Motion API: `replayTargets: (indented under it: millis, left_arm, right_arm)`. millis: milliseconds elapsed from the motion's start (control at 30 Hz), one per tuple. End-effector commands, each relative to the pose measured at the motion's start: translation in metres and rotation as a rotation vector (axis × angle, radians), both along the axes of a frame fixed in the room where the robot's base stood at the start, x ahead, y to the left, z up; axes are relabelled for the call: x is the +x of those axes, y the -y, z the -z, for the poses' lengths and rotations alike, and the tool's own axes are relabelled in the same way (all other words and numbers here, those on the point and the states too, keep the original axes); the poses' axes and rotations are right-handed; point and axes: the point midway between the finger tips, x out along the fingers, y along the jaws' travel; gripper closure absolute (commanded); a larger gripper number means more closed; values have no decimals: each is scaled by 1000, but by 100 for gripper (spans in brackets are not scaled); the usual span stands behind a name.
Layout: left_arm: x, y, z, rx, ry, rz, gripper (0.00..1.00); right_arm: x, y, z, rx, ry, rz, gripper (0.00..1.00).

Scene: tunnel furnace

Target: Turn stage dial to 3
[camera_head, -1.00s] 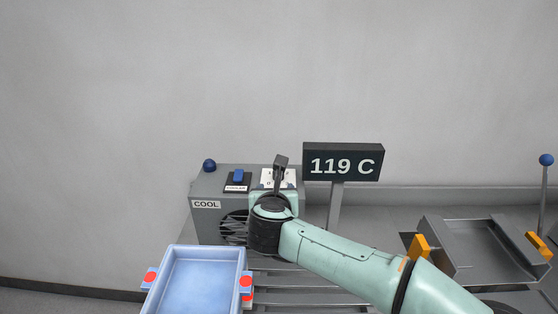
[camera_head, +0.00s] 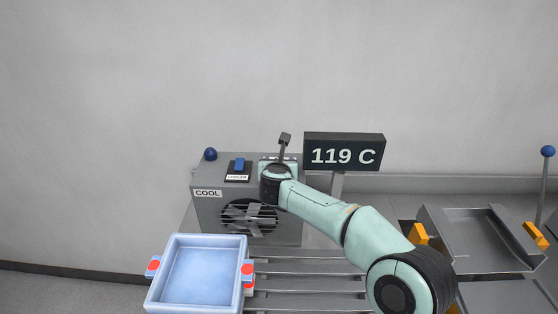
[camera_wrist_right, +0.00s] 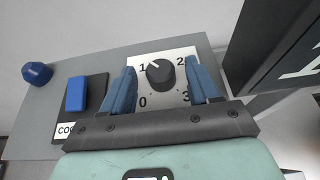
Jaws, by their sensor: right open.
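The stage dial (camera_wrist_right: 161,73) is a dark round knob on a white plate (camera_wrist_right: 178,53) marked 0 to 3, on top of the grey COOL box (camera_head: 206,211). Its white pointer mark faces the 1. In the right wrist view my right gripper (camera_wrist_right: 163,84) is open, with one blue finger on each side of the dial. I cannot tell whether the fingers touch it. In the head view my right wrist hides the dial and most of the plate. My left gripper is not in view.
A blue switch (camera_head: 239,165) and a blue knob (camera_head: 210,154) stand left of the dial. A sign reading 119 C (camera_head: 343,156) stands close on the right. A light blue tray (camera_head: 151,290) sits in front, and a metal chute (camera_head: 470,238) is at the right.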

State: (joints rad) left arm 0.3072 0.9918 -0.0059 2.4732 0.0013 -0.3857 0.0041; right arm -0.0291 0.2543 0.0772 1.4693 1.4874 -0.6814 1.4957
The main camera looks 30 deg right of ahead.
Motion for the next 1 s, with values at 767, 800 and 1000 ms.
replayTargets:
  millis: [767,800,1000]
  left_arm:
    - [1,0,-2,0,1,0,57]
    - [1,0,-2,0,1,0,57]
    - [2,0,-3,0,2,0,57]
  right_arm:
    - [6,3,3,0,0,6,96]
    - [6,3,3,0,0,12,96]
    - [7,1,3,-1,0,85,96]
